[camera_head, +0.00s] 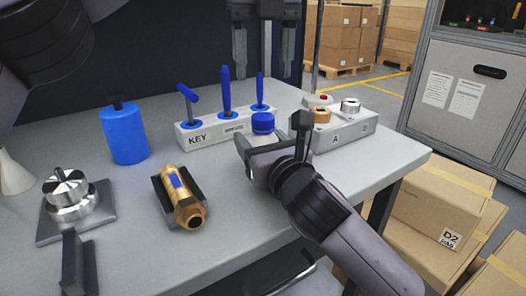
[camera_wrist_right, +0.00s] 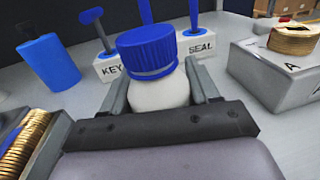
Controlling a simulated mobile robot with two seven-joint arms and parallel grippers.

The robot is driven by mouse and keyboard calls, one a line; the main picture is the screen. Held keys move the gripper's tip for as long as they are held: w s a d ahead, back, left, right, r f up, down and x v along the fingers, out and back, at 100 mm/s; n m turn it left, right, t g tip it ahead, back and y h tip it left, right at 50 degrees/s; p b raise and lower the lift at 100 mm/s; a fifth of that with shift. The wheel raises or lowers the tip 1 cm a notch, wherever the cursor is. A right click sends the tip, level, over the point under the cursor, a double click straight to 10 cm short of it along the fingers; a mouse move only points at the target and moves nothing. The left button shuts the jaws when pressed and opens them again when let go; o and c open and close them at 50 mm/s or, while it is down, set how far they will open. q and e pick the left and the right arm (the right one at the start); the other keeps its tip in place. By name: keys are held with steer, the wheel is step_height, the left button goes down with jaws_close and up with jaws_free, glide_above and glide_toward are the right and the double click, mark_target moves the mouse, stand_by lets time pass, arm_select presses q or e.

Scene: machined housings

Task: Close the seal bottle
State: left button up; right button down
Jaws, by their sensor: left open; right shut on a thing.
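The seal bottle is white (camera_wrist_right: 160,95) with a ribbed blue cap (camera_wrist_right: 147,50) on its top. My right gripper (camera_wrist_right: 158,88) is shut around the bottle's body below the cap. In the head view the blue cap (camera_head: 263,122) shows just beyond the right gripper (camera_head: 262,146), which hides most of the bottle. I cannot tell whether the cap is fully tight. My left gripper (camera_head: 263,72) is open and empty, pointing down above and behind the bottle, clear of the cap.
A white rack (camera_head: 200,133) labelled KEY and SEAL with blue-handled tools stands behind the bottle. A grey block (camera_head: 345,132) with rings is right. A blue cylinder (camera_head: 124,135), a brass fitting (camera_head: 183,198) and a metal housing (camera_head: 68,192) stand left.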

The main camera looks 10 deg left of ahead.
mark_target(263, 116)
arm_select(q)
steer(key=n, duration=0.3)
steer(key=shift+n, duration=0.4)
steer(key=shift+f, duration=0.1)
steer(key=shift+f, duration=3.95)
